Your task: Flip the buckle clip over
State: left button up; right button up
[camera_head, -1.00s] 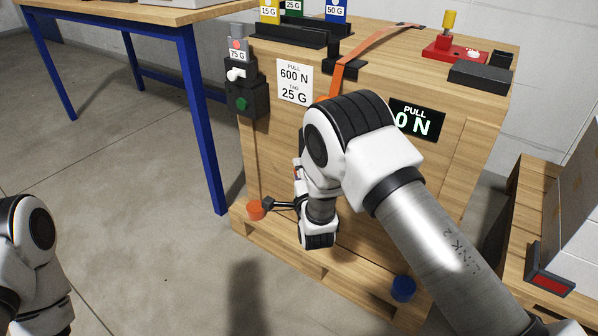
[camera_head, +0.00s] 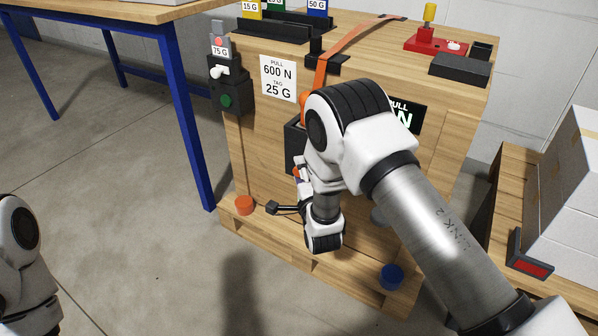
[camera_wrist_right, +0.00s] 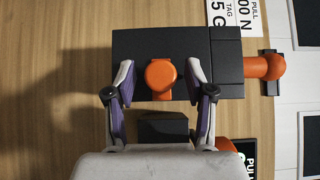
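An orange strap (camera_head: 339,50) runs over the wooden crate's top and down its front to a dark block (camera_head: 294,147), which also shows in the right wrist view (camera_wrist_right: 205,45). A rounded orange part (camera_wrist_right: 161,76) stands over this block; I cannot tell for sure whether it is the buckle clip. My right gripper (camera_wrist_right: 160,84) is open, one finger on each side of the orange part, with gaps showing. In the head view my right arm hides most of this gripper. My left arm shows at the left edge; its gripper is out of view.
An orange cap (camera_head: 244,205) and a blue cap (camera_head: 391,277) sit on the pallet below. A blue-legged table (camera_head: 187,110) stands left. Floor at left is clear.

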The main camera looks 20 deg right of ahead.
jog(key=s+a, duration=0.1)
jog(key=s, duration=1.1)
jog(key=shift+a, duration=0.3)
jog(key=shift+w, duration=0.1)
